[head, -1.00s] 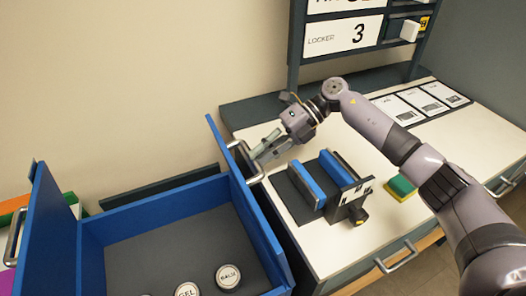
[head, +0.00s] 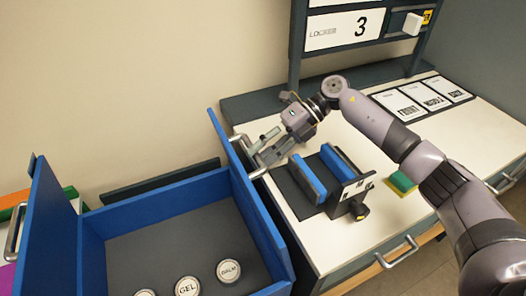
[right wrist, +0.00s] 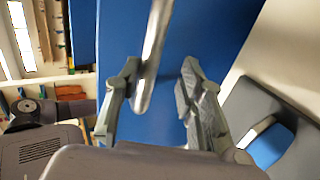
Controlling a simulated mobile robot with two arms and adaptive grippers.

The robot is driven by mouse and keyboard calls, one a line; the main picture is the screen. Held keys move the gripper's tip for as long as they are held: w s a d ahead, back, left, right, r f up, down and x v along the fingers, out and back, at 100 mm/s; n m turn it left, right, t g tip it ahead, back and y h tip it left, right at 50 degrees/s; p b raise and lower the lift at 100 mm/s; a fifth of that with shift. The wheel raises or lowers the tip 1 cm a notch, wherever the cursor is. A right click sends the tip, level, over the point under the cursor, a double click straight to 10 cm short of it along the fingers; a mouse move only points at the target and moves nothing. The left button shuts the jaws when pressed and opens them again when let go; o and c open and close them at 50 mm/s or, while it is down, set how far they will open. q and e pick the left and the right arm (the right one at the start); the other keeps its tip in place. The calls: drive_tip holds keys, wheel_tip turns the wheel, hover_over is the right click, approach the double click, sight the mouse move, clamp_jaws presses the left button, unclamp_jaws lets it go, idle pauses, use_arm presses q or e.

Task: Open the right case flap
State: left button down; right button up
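The blue case (head: 160,211) stands at lower left in the head view, its dark floor showing. Its right flap (head: 236,165) stands up along the case's right side, with a metal handle (head: 251,172) on its outer face. My right gripper (head: 262,149) is at this handle. The blue flap (right wrist: 182,30) fills the background behind the fingers. My left gripper is not in view.
The case holds several round tins, including GEL (head: 187,289) and BALM (head: 229,271). Another upright blue panel (head: 48,225) stands at the left. A dark fixture with blue pads (head: 309,180) sits on the white counter (head: 360,235), near a green-yellow sponge (head: 402,182).

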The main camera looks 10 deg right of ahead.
drive_tip(key=v, duration=1.2)
